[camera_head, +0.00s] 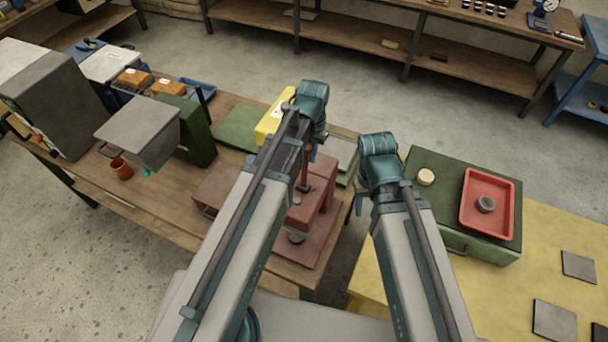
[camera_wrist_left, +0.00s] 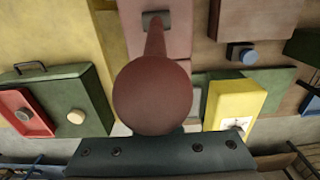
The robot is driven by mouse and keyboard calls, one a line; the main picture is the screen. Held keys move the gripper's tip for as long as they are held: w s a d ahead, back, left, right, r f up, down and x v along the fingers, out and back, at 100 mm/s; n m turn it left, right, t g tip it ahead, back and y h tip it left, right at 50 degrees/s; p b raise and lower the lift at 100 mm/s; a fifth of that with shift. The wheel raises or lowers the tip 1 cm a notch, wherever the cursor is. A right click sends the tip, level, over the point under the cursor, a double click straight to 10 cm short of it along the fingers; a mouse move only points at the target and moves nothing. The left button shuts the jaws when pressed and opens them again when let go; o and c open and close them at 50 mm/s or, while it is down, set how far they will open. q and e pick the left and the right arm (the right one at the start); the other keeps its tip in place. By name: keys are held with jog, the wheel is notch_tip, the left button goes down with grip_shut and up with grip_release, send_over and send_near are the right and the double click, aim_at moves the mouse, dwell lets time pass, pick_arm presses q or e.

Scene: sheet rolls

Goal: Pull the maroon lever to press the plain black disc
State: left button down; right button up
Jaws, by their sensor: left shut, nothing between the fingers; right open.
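The maroon press (camera_head: 325,205) stands on the wooden table in the head view, partly behind my left arm. Its maroon lever (camera_head: 305,168) rises near my left wrist. In the left wrist view the lever's round knob (camera_wrist_left: 152,95) fills the middle, and its rod runs back to a grey hub. My left gripper (camera_wrist_left: 160,152) is shut and empty, close by the knob; contact cannot be told.
A green box (camera_head: 450,174) at the right carries a red tray (camera_head: 467,213) with a dark disc (camera_head: 486,204), and a cream disc (camera_head: 426,177). A yellow block (camera_head: 271,122) stands behind the press. Grey and green boxes fill the table's left. Dark tiles lie on the yellow table.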

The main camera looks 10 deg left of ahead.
pick_arm(q)
jog(key=shift+s+a, duration=0.3)
jog(key=shift+s, duration=1.35)
jog(key=shift+s+a, duration=0.35)
jog(key=shift+s, duration=1.25)
jog(key=shift+s+a, duration=0.3)
jog(key=shift+s, duration=1.35)
pick_arm(e)
jog(key=shift+s+a, duration=0.4)
jog(key=shift+s, duration=0.25)
pick_arm(q)
jog(key=shift+w, duration=0.15)
jog(key=w+d, duration=0.2)
jog(key=w, duration=1)
jog(key=shift+d, duration=0.2)
jog(key=shift+s+d, duration=0.1)
pick_arm(e)
jog(key=shift+d, duration=0.1)
